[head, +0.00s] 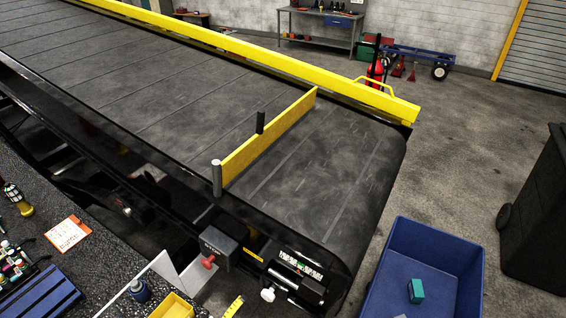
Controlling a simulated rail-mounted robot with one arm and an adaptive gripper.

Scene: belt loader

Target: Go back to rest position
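The head view looks down on the end of a black conveyor belt (180,70). My arm and my gripper do not show in this view, so what the gripper holds cannot be seen. A blue bin (452,250) stands on the floor past the belt end. A small teal block (416,291) lies inside it.
A yellow rail (300,68) runs along the belt's far side. A dark bench top (25,232) with tools lies at lower left. A black wheeled bin (540,205) stands at right. A workbench (322,14) and a blue cart (415,55) are at the back. The belt surface beyond the board is clear.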

